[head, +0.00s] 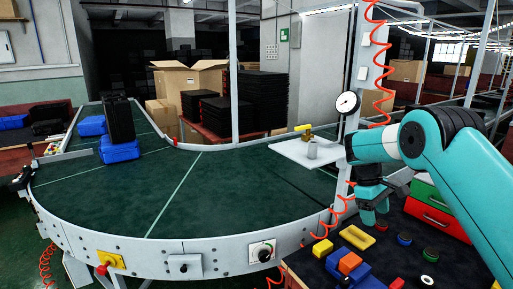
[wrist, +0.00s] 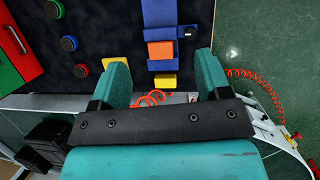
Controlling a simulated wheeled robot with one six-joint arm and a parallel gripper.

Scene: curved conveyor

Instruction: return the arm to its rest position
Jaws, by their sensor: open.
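My arm reaches in from the right in the head view, with my teal gripper (head: 372,205) hanging over the dark work table (head: 310,272). In the wrist view the two fingers of my gripper (wrist: 162,62) stand wide apart with nothing held between them. Below it on the table are an orange block (head: 350,263) on a blue piece (head: 362,275) and a yellow block (head: 322,250). The wrist view shows the orange block (wrist: 161,50) and the yellow block (wrist: 165,80) between the fingers' lines, apart from them.
Round knobs (head: 404,239) and a green and red drawer box (head: 440,205) are on the table. A post with a gauge (head: 347,103), a white shelf (head: 300,151) and a red coiled hose (head: 375,70) stand close to my arm. The curved conveyor (head: 230,195) carries blue trays (head: 118,150) at left.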

